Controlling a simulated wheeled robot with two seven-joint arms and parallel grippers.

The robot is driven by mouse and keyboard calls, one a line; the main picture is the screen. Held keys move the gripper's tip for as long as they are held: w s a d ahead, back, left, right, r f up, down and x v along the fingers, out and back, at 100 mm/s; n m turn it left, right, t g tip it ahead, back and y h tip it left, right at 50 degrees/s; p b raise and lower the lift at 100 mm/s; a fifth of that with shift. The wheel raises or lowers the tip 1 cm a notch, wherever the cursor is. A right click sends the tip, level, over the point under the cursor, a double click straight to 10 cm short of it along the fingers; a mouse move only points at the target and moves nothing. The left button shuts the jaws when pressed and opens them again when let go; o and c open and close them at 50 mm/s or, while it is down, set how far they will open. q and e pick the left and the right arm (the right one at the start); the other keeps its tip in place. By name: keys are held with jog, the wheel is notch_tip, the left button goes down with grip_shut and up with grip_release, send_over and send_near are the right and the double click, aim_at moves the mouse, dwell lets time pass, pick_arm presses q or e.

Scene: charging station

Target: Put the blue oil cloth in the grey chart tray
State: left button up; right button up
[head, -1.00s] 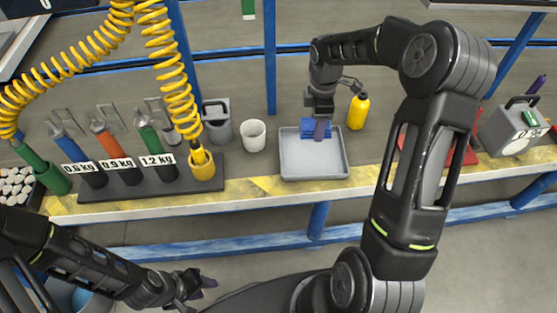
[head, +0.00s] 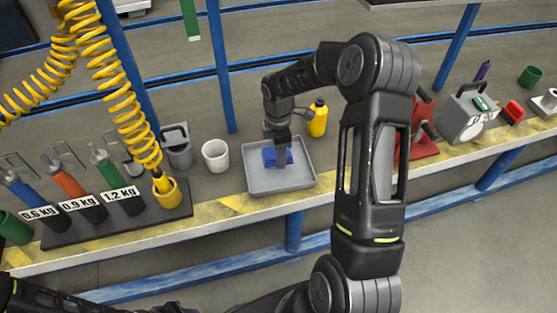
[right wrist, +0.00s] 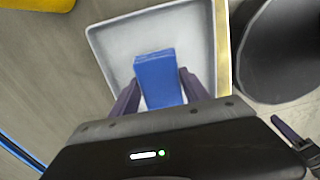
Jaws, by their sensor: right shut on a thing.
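The blue oil cloth (head: 270,157) is a small folded blue block. It also shows in the right wrist view (right wrist: 157,80) between the two fingers. My right gripper (head: 282,158) is shut on it, pointing down over the grey chart tray (head: 282,184). The tray also shows in the right wrist view (right wrist: 112,38), with the cloth inside its outline. I cannot tell whether the cloth touches the tray floor. My left arm shows at the lower left of the head view, but its fingers cannot be made out.
A yellow bottle (head: 317,119) stands just behind the tray, and a white cup (head: 216,155) stands to its left. A rack (head: 120,212) with several labelled cylinders is farther left. A red stand (head: 418,135) and a grey case (head: 468,115) are at right.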

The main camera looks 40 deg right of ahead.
jog(key=shift+f, duration=1.85)
jog(key=shift+f+b, duration=0.15)
jog(key=shift+b, duration=0.2)
jog(key=o, duration=1.2)
jog(key=shift+r, duration=0.25)
notch_tip(320, 180, up, 12)
jog(key=shift+f+p, duration=0.1)
jog(key=shift+p, duration=0.75)
